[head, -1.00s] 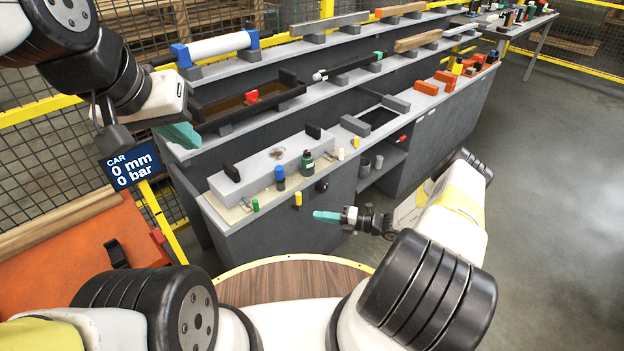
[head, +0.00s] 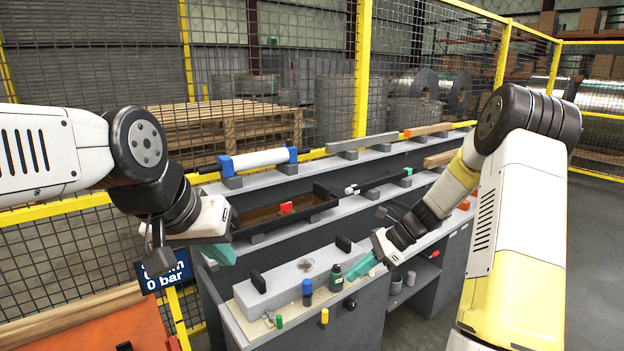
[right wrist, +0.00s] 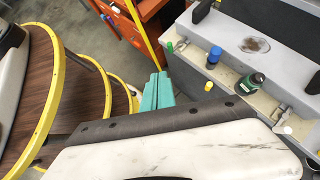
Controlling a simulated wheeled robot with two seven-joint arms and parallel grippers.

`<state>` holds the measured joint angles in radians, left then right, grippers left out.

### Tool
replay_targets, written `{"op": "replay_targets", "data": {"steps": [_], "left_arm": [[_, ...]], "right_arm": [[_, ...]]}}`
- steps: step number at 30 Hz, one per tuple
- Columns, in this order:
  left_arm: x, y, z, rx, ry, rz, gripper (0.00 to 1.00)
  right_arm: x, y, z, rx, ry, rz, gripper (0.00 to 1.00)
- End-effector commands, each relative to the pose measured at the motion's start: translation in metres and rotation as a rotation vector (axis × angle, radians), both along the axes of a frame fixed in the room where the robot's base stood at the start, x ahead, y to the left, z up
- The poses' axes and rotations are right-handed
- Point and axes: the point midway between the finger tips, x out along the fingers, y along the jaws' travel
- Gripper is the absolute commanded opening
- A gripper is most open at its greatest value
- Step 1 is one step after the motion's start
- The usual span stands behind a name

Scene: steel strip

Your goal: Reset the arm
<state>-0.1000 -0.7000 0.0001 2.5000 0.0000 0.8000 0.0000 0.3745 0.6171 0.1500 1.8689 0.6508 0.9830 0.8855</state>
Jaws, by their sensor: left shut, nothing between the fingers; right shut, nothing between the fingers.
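My left gripper (head: 222,254) is at the left of the head view, with teal fingers shut and empty. It hangs in front of the left end of the stepped bench, by the blue sign. My right gripper (head: 364,267) is near the middle of the head view, teal fingers shut and empty, pointing down and left. In that view it overlaps the front of the bench near the green bottle (head: 335,278). In the right wrist view its fingers (right wrist: 157,92) lie together, with floor and the bench corner behind them.
The stepped grey bench holds a grey block (head: 285,283), a blue-capped bottle (head: 307,292), a dark tray (head: 290,216) and a white roller with blue ends (head: 258,160). A blue sign (head: 165,272) and yellow mesh fence stand left. An orange surface (head: 110,330) is at lower left.

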Motion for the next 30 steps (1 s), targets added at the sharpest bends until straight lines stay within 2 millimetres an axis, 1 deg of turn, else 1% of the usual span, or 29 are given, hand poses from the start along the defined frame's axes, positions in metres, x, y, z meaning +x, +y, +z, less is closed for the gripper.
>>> {"op": "replay_targets", "data": {"steps": [1, 6, 9, 11, 15, 18, 21, 24, 27, 30], "left_arm": [[0.0, 0.0, 0.0, 0.0, 0.0, 0.0, 0.0], [0.0, 0.0, 0.0, 0.0, 0.0, 0.0, 0.0], [0.0, 0.0, 0.0, 0.0, 0.0, 0.0, 0.0], [0.0, 0.0, 0.0, 0.0, 0.0, 0.0, 0.0], [0.0, 0.0, 0.0, 0.0, 0.0, 0.0, 0.0], [0.0, 0.0, 0.0, 0.0, 0.0, 0.0, 0.0], [0.0, 0.0, 0.0, 0.0, 0.0, 0.0, 0.0], [0.0, 0.0, 0.0, 0.0, 0.0, 0.0, 0.0], [0.0, 0.0, 0.0, 0.0, 0.0, 0.0, 0.0], [0.0, 0.0, 0.0, 0.0, 0.0, 0.0, 0.0]], "right_arm": [[-0.009, 0.001, 0.024, -0.051, -0.08, 0.071, 0.0], [-0.045, 0.002, 0.083, -0.205, -0.324, 0.31, 0.0], [-0.068, 0.0, 0.114, -0.295, -0.462, 0.45, 0.0], [-0.083, -0.001, 0.131, -0.348, -0.545, 0.536, 0.0], [-0.12, -0.005, 0.165, -0.47, -0.729, 0.728, 0.0], [-0.147, -0.008, 0.185, -0.558, -0.856, 0.864, 0.0], [-0.173, -0.014, 0.2, -0.647, -0.978, 0.996, 0.0], [-0.196, -0.019, 0.21, -0.727, -1.082, 1.114, 0.0], [-0.212, -0.023, 0.216, -0.792, -1.159, 1.203, 0.0], [-0.222, -0.026, 0.218, -0.835, -1.207, 1.262, 0.0]]}}
